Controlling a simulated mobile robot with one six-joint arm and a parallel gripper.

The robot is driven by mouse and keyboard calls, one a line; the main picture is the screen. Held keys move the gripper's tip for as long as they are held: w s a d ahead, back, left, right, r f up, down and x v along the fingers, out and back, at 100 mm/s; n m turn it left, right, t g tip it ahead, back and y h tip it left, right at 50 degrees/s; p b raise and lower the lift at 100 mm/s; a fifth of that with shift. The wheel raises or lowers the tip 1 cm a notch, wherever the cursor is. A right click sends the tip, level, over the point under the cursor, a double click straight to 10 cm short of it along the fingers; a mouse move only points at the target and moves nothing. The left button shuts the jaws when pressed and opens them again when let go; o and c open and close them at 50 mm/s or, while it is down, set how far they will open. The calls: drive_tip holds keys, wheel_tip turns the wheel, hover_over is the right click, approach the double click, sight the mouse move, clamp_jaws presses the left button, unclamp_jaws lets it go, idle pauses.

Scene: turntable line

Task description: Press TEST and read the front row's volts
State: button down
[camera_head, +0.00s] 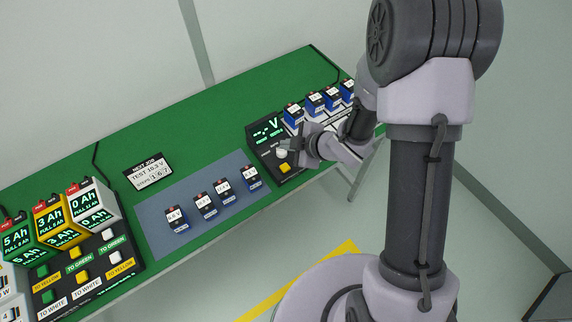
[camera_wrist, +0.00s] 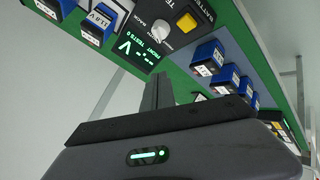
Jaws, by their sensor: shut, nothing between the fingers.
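The black tester (camera_head: 258,134) stands on the green table. Its display shows dashes and "V" in the head view; in the wrist view the display (camera_wrist: 136,48) also reads "FRONT" and "TESTS 0". Beside it are a white knob (camera_wrist: 160,25), near a "BACK" label, and a yellow button (camera_wrist: 186,22); the button also shows in the head view (camera_head: 284,167). My gripper (camera_head: 290,145) is shut and empty, over or close beside the tester; contact cannot be told. Its dark fingers (camera_wrist: 158,92) point toward the display side. Several blue batteries (camera_head: 206,206) stand on a grey mat.
More blue batteries (camera_head: 293,116) stand in a row behind the tester. A job card (camera_head: 148,170) reads "TEST 10.2 V". Green, yellow and white Ah units (camera_head: 52,220) and a black button panel (camera_head: 85,272) are at left. The rear left of the table is clear.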

sight(287, 169)
drive_tip(key=shift+f+b, duration=3.45)
drive_tip(key=shift+f, duration=0.9)
drive_tip(key=shift+f+b, duration=0.45)
drive_tip(key=shift+b, duration=0.1)
drive_tip(key=shift+f+b, duration=0.4)
drive_tip(key=shift+b, duration=0.05)
drive_tip(key=shift+r, duration=0.15)
drive_tip(key=shift+r+p, duration=0.65)
drive_tip(key=shift+r, duration=0.05)
wheel_tip(287, 169, up, 5)
drive_tip(key=p, duration=0.4)
drive_tip(key=shift+r, duration=0.1)
